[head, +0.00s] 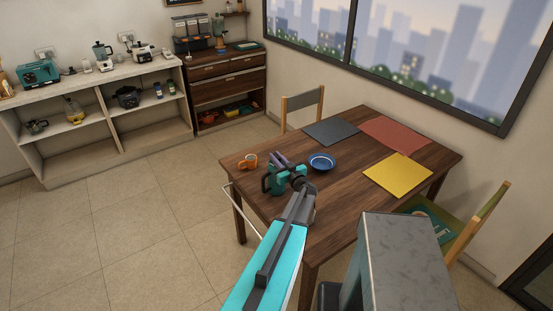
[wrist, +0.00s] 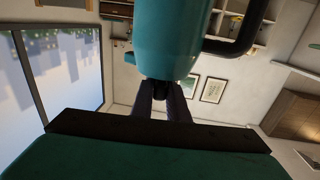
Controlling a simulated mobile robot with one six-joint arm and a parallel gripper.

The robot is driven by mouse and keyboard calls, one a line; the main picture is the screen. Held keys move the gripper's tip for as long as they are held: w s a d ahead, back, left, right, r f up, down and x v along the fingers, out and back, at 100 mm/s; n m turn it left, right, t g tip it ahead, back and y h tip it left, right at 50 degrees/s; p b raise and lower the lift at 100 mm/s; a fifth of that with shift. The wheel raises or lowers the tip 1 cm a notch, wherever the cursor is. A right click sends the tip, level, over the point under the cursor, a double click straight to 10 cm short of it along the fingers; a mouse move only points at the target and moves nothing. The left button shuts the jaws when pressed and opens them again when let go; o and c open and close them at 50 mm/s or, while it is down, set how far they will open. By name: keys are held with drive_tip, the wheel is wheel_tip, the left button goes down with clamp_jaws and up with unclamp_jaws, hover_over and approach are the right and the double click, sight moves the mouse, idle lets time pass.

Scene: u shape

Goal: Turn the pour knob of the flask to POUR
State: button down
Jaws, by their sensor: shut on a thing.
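The teal flask (head: 269,183) with a dark handle stands near the left side of the wooden table (head: 338,199) in the head view. Its teal body (wrist: 167,38) and black handle (wrist: 250,32) also fill the top of the wrist view. My gripper (head: 281,162) is at the top of the flask. In the wrist view its two dark fingers (wrist: 163,95) are closed around a small black part, which seems to be the pour knob (wrist: 159,86). The fingers hide most of it, and I cannot read any POUR mark or its setting.
An orange mug (head: 248,161) stands left of the flask, and a blue bowl (head: 321,162) stands to its right. Grey (head: 331,131), red (head: 395,135) and yellow (head: 398,173) mats lie farther right. Chairs stand at the table's far side and right side. Floor at left is clear.

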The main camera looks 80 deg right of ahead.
drive_tip(key=c, duration=1.7)
unclamp_jaws()
drive_tip(key=shift+a, duration=0.1)
drive_tip(key=shift+b+v, duration=2.65)
drive_tip(key=shift+v, duration=4.2)
